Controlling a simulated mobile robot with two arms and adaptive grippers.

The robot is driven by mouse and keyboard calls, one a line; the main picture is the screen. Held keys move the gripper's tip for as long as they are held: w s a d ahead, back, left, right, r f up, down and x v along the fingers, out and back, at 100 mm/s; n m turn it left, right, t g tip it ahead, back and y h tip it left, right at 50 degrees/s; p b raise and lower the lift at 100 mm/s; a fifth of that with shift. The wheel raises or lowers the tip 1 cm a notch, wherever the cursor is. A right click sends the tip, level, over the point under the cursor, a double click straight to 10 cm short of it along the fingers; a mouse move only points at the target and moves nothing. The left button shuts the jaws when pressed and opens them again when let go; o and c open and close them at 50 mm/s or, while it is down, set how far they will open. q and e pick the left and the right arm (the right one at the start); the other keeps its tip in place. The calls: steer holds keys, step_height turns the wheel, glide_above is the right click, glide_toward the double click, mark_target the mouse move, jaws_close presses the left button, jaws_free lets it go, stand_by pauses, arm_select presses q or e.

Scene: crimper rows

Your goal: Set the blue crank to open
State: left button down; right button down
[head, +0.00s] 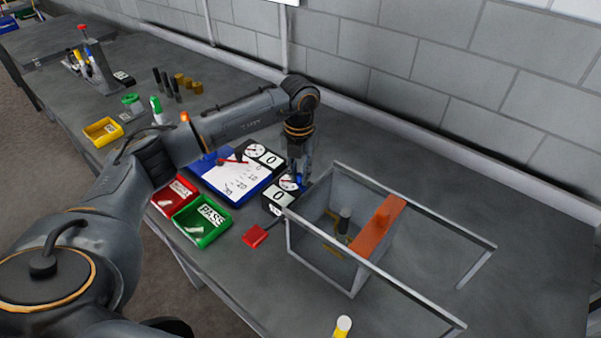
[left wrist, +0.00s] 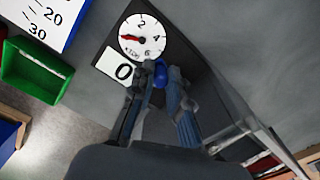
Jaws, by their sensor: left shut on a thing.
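The blue crank (left wrist: 159,74) shows in the left wrist view as a rounded blue part beside a dark box. The box carries a white dial (left wrist: 143,38) with a red needle pointing left and a plate (left wrist: 121,68) reading 0. My left gripper (left wrist: 161,70) is shut on the blue crank, with one finger on each side of it. In the head view my left gripper (head: 300,180) reaches down to this box (head: 278,199), and only a bit of blue shows there. Most of the crank is hidden by the fingers. My right gripper is not in view.
A framed bin (head: 310,246) with an orange bar (head: 378,228) stands close right of the box. Green (head: 203,222) and red (head: 173,196) trays sit at the front edge.

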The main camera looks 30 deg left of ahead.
mark_target(299, 174)
arm_select(q)
steer(key=shift+w+r, duration=0.1)
steer(key=shift+r, duration=0.05)
steer(key=c, duration=1.6)
jaws_free()
steer(key=shift+o, duration=0.2)
step_height(299, 174, up, 12)
